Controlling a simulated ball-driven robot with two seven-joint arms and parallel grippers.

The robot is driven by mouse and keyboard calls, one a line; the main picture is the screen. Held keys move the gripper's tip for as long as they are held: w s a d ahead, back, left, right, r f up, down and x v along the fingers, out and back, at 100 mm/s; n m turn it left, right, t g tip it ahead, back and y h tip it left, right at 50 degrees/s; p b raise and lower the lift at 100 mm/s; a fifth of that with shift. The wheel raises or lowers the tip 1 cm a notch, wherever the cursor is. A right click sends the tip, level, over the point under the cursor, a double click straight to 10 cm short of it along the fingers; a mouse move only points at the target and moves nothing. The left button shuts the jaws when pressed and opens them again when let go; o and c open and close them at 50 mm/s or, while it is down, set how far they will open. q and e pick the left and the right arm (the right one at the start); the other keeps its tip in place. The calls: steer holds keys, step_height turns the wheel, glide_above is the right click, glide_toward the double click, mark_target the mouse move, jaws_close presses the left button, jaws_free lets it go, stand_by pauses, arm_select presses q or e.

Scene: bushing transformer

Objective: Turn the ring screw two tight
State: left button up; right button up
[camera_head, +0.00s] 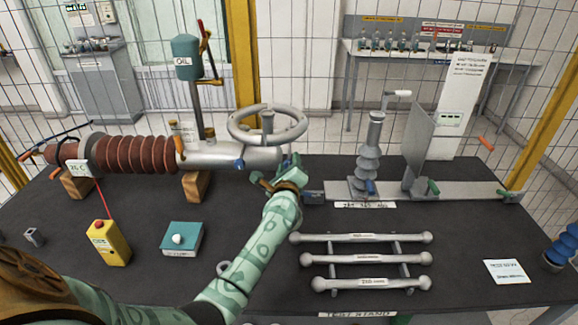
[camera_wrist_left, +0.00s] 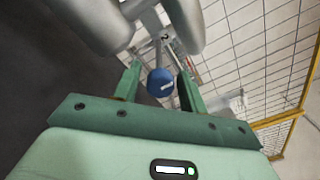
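A blue round knob (camera_wrist_left: 161,84) shows between the two green fingers of my left gripper (camera_wrist_left: 159,70) in the left wrist view. The fingers stand apart on either side of it; I cannot tell whether they touch it. In the head view my left gripper (camera_head: 287,170) is at the right end of the grey horizontal housing (camera_head: 235,157), below the handwheel ring. A blue knob (camera_head: 239,164) and an orange knob (camera_head: 180,148) sit on this housing. No screw is readably marked two, and my gripper hides part of the housing's end. My right gripper is not in view.
A grey handwheel-like ring (camera_head: 268,124) stands just above my gripper. A ribbed brown bushing (camera_head: 135,154) lies left on wooden blocks. A grey insulator (camera_head: 368,150) stands right on a rail. Several grey bars (camera_head: 362,259) lie in front. A yellow box (camera_head: 108,243) is front left.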

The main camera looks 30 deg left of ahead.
arm_select(q)
steer(key=c, duration=0.7)
